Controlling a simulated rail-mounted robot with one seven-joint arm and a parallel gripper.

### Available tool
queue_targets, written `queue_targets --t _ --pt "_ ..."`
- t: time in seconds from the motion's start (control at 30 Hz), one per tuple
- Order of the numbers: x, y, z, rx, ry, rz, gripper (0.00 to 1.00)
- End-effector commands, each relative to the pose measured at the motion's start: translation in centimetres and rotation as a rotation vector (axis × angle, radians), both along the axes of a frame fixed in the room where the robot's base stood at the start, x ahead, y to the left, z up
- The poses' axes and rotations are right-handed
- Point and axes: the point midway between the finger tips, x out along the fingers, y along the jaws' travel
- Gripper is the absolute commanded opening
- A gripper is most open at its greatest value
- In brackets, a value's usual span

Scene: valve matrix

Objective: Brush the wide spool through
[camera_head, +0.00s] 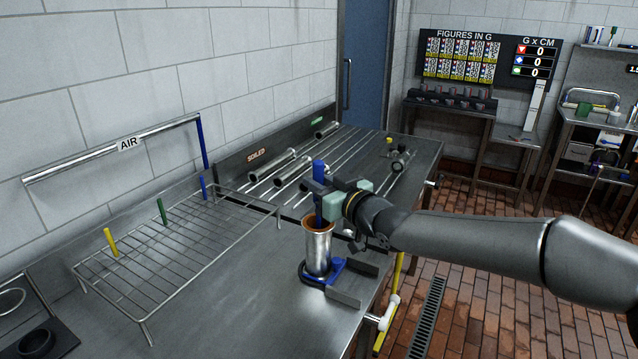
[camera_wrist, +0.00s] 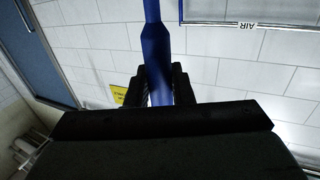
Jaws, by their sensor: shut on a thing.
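A wide metal spool (camera_head: 318,250) stands upright on the bench in a blue holder (camera_head: 338,268), and its top rim looks brownish inside. My gripper (camera_head: 321,190) is directly above the spool and shut on a blue brush (camera_head: 319,170). The brush's blue handle (camera_wrist: 155,50) also shows between the fingers (camera_wrist: 160,85) in the wrist view. The brush points down at the spool's open top, and its lower end is hidden in or behind the rim. I cannot tell how deep it goes.
A wire rack (camera_head: 170,250) with yellow, green and blue upright pegs stands to the left. Several metal spools (camera_head: 272,163) lie on the rails at the back under the SOILED sign (camera_head: 257,155). An AIR bar (camera_head: 125,145) runs along the wall. Bare bench lies left of the holder.

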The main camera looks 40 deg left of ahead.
Motion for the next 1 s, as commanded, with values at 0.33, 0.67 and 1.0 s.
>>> queue_targets --t 0.33,0.67,1.0 --pt "0.0 0.0 5.2 0.005 -0.004 0.000 0.00" --pt "0.0 0.1 9.2 0.007 -0.004 0.001 0.00" --pt "0.0 0.1 13.0 0.007 -0.005 0.000 0.00"
